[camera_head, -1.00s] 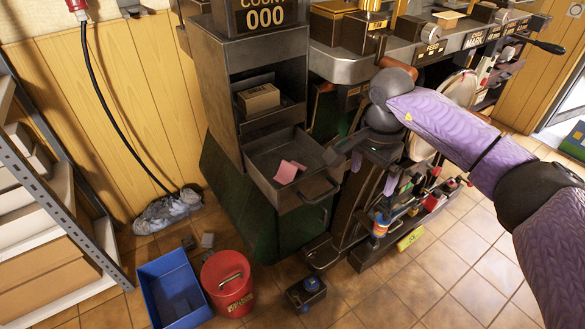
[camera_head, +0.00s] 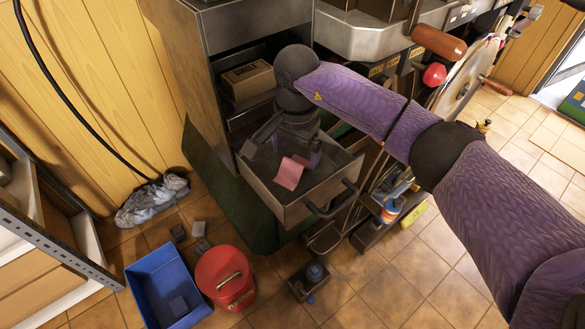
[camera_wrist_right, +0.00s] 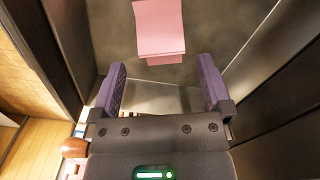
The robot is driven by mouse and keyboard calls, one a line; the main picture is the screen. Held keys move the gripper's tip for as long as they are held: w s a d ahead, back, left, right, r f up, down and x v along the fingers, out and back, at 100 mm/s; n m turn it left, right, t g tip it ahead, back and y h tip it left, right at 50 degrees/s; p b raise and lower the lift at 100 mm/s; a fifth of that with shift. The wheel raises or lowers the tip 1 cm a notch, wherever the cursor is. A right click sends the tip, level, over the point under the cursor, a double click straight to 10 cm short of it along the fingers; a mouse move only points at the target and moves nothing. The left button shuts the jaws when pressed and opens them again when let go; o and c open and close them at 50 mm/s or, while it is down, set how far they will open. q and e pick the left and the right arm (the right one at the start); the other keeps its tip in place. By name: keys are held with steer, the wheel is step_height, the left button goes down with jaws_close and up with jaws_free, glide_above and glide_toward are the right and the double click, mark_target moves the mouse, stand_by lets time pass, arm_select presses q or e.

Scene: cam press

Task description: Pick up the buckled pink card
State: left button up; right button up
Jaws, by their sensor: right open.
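The pink card (camera_head: 290,173) is bent and lies on the floor of an open grey metal drawer (camera_head: 275,203). In the right wrist view the card (camera_wrist_right: 160,28) shows a crease across its near part. My right gripper (camera_head: 282,152) is over the drawer, close to the card. In the right wrist view its two purple fingers (camera_wrist_right: 163,70) are spread with nothing between them, and the card lies beyond their tips. I cannot tell the exact height above the card. My left gripper is not in view.
The drawer walls stand close around the gripper. A cardboard box (camera_head: 247,80) sits on the shelf above. A wheel (camera_head: 468,82) and a red-brown handle (camera_head: 439,42) are to the right. A blue bin (camera_head: 137,285) and red bucket (camera_head: 224,280) stand on the floor.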

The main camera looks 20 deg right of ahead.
mark_target(294, 162)
steer(key=f, duration=0.1)
steer(key=f+b, duration=0.1)
steer(key=f, duration=0.1)
steer(key=shift+a+f, duration=0.25)
steer(key=shift+f, duration=0.1)
steer(key=shift+r, duration=0.1)
steer(key=c, duration=1.2)
